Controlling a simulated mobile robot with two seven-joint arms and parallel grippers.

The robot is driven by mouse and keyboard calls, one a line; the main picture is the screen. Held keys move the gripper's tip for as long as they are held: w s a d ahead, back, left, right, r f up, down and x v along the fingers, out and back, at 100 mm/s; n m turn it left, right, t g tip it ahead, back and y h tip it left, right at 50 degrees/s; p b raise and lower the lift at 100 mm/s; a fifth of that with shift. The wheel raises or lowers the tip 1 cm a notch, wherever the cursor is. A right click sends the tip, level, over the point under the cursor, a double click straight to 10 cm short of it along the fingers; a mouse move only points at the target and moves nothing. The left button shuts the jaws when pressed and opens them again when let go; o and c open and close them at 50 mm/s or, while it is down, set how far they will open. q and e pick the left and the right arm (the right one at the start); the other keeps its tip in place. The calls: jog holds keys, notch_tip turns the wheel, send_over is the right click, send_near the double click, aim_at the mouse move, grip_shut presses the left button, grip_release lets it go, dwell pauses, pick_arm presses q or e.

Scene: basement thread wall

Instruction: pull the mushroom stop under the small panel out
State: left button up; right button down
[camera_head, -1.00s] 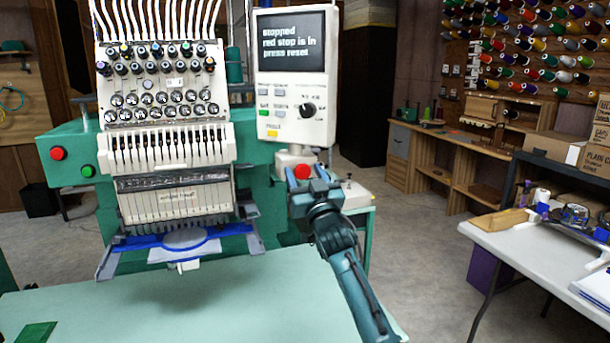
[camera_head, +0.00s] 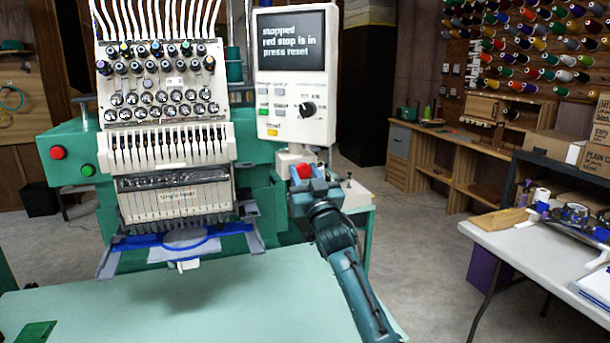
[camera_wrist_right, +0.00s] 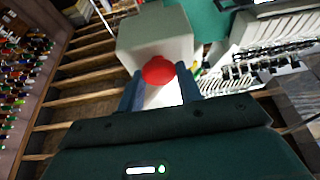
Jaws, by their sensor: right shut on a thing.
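The red mushroom stop (camera_head: 304,171) sits on a pale box under the small panel (camera_head: 293,76). The panel's screen reads "stopped, red stop is in, press reset". My right gripper (camera_head: 305,182) is at the stop, its fingers on either side of the red head. In the right wrist view the red head (camera_wrist_right: 158,70) lies between the two blue fingertips, in front of the pale box (camera_wrist_right: 160,35). The right gripper is shut on the stop. My left gripper is in neither view.
The green embroidery machine (camera_head: 262,190) stands behind, with a red button (camera_head: 57,152) and a green button (camera_head: 88,170) at its left. A pale green table (camera_head: 190,290) spreads in front. A white table (camera_head: 530,262) with supplies stands at right.

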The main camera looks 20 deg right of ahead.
jog(key=shift+s+p, duration=0.2)
jog(key=shift+p, duration=0.2)
jog(key=shift+s, duration=0.3)
jog(key=shift+f, duration=0.15)
jog(key=c, duration=1.4)
grip_release()
jog(key=o, duration=0.3)
jog(key=shift+s, duration=0.1)
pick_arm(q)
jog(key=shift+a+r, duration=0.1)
pick_arm(e)
jog(key=shift+o, duration=0.7)
pick_arm(q)
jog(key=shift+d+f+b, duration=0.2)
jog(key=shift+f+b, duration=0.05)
jog(key=shift+b, duration=0.45)
pick_arm(e)
jog(key=v, duration=1.3)
